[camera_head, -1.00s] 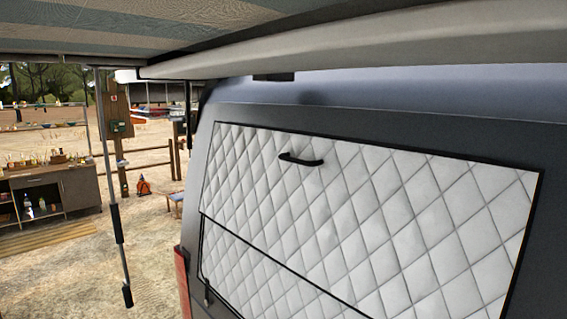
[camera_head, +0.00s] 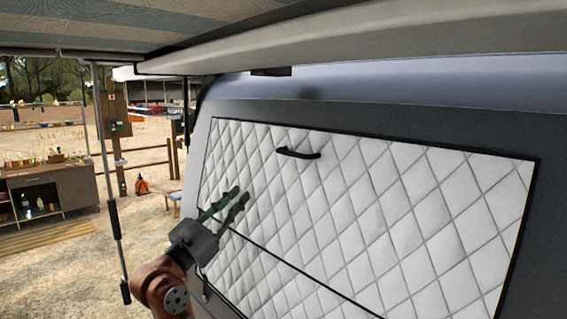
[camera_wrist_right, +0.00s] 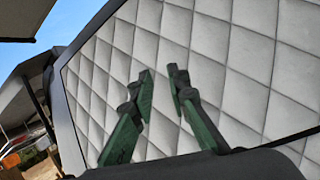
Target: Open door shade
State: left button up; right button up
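The door shade (camera_head: 350,200) is a white quilted panel with a black border on the side of the van. A black handle (camera_head: 298,153) sits near its upper edge in the head view. My right gripper (camera_head: 240,197) is in front of the shade, below and to the left of the handle. In the right wrist view its two green fingers (camera_wrist_right: 160,85) are apart with nothing between them, and the quilted shade (camera_wrist_right: 235,60) fills the space beyond. The handle does not show in the wrist view. My left gripper is not in view.
An awning (camera_head: 130,25) and its pale housing (camera_head: 380,45) hang above the van. A thin awning pole (camera_head: 112,200) stands to the left. A wooden cabinet (camera_head: 75,190) stands farther left on sandy ground, with a fence behind.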

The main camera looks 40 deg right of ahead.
aim_at(289, 154)
jog(key=s+d+r+m+t+y, duration=0.1)
jog(key=s+r+m+t+y, duration=0.1)
jog(key=s+r+m+y, duration=0.1)
jog(key=s+d+r+m+t+y, duration=0.1)
jog(key=s+r+m+t+y, duration=0.1)
jog(key=s+r+y, duration=0.2)
jog(key=s+d+r+m+t+y, duration=0.1)
jog(key=s+r+m+t+y, duration=0.1)
jog(key=s+r, duration=0.4)
jog(key=shift+s+m+y+p, duration=0.35)
jog(key=shift+s+m+y, duration=0.4)
jog(key=shift+s, duration=0.85)
jog(key=shift+m+t+y, duration=0.25)
jog(key=shift+t+y, duration=0.05)
jog(key=shift+y, duration=0.15)
jog(key=p+x, duration=0.1)
jog(key=x, duration=0.5)
jog(key=shift+s+d+r+p, duration=0.15)
jog(key=shift+r+p, duration=0.05)
jog(key=shift+p, duration=0.2)
jog(key=shift+w+d+f, duration=0.15)
jog(key=shift+w+d, duration=0.1)
jog(key=shift+w, duration=0.2)
grip_shut()
